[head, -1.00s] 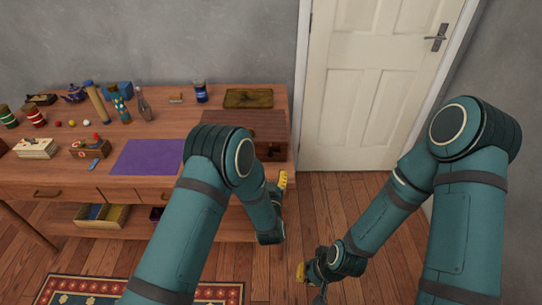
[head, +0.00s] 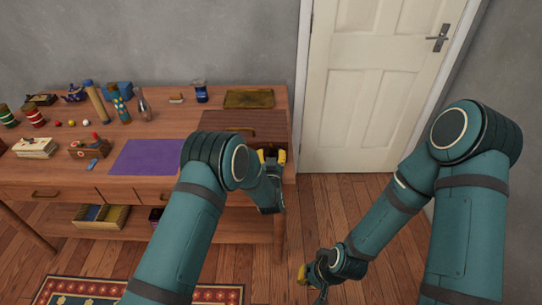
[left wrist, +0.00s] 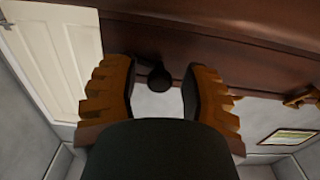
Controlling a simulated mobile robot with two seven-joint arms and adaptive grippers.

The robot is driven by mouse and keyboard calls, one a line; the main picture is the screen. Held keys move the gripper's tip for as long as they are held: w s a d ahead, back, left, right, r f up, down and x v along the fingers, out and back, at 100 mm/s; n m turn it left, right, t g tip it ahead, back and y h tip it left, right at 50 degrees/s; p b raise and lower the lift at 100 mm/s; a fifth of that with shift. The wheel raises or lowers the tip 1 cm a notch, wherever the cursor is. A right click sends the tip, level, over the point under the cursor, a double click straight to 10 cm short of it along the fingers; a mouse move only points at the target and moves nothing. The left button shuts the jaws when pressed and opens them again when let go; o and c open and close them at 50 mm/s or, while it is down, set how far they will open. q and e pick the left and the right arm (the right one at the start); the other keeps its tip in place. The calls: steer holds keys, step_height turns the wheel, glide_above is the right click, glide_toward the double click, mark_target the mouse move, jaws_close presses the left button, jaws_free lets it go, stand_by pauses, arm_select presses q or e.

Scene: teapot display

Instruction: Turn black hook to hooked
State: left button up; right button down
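The black hook (left wrist: 157,76) shows in the left wrist view on the dark brown wooden face of the case (left wrist: 215,40). It lies between my left gripper's two yellow fingers (left wrist: 162,92), which are apart and do not visibly touch it. In the head view the left gripper (head: 272,157) is open at the front right of the brown case (head: 243,125) on the table. I cannot make out the hook clearly there. My right gripper (head: 309,279) hangs low above the floor at the lower middle, and its finger gap is not clear.
The wooden table (head: 130,135) carries a purple mat (head: 145,157), a gold tray (head: 249,99), a blue jar (head: 201,93) and several small items on the left. A white door (head: 365,80) stands behind on the right. The floor right of the table is clear.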

arm_select(q)
jaws_close()
steer(key=shift+n, duration=0.3)
steer(key=n, duration=0.2)
steer(key=shift+f+n, duration=0.1)
steer(key=shift+n, duration=0.3)
steer(key=n, duration=0.3)
steer(key=shift+n, duration=0.3)
steer(key=n, duration=0.6)
steer(key=shift+d, duration=0.1)
steer(key=shift+s, duration=0.1)
steer(key=shift+o, duration=1.6)
jaws_free()
